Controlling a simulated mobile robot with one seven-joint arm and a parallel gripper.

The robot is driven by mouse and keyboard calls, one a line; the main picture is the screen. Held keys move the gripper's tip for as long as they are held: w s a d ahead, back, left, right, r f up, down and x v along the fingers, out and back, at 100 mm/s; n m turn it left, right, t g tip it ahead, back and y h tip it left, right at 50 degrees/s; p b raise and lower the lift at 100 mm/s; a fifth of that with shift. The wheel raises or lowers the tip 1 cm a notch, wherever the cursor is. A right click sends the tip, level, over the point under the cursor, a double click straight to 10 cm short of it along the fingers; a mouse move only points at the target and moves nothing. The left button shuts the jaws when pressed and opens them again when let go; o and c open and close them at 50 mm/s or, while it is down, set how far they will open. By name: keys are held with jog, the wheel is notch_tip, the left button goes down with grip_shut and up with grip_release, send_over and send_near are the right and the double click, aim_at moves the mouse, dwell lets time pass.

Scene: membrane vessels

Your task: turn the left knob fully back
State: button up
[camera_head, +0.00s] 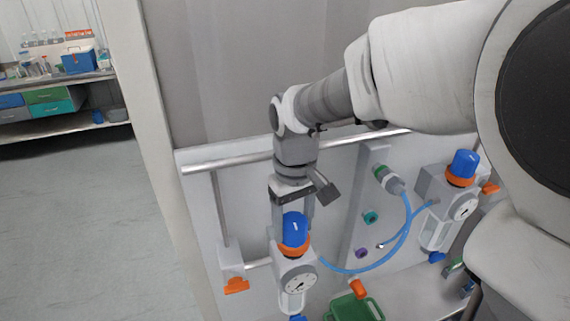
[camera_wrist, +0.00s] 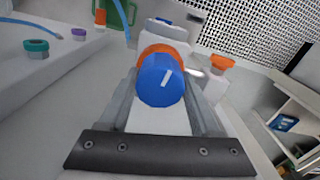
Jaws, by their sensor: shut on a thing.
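The left knob (camera_head: 295,229) is a blue cap over an orange collar on top of the left grey vessel head, which has a round white dial (camera_head: 298,282). My gripper (camera_head: 294,222) comes down from above with its fingers on either side of the knob, shut on it. In the wrist view the blue knob (camera_wrist: 161,80) sits between the two fingers, and a white mark on its top points up and slightly right. The orange collar shows just behind it. The finger contact faces are partly hidden.
A second vessel with a blue knob (camera_head: 466,163) stands at the right. A blue hose (camera_head: 370,263) loops between the vessels. An orange-handled valve (camera_head: 236,285) is left of the left vessel, and a green jug (camera_head: 356,308) is below right. Open floor lies at the left.

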aim_at(294, 220)
jog(key=shift+n, duration=0.7)
jog(key=o, duration=1.4)
notch_tip(294, 220, up, 18)
jog(key=shift+f, duration=0.25)
jog(key=s+d+f+m+t, duration=0.2)
jog(key=s+d+f, duration=0.1)
jog(key=s, duration=0.1)
jog(key=s+d+f+m+t+b, duration=0.1)
jog(key=s+d+f+m, duration=0.1)
jog(key=s+d+f, duration=0.2)
jog(key=s+d+f+m+t, duration=0.2)
jog(key=s+d+f, duration=0.1)
jog(key=s+f, duration=0.1)
jog(key=shift+s+d+f+m+t+b, duration=0.2)
jog(key=shift+d+m+t+b, duration=0.1)
jog(key=shift+b, duration=0.1)
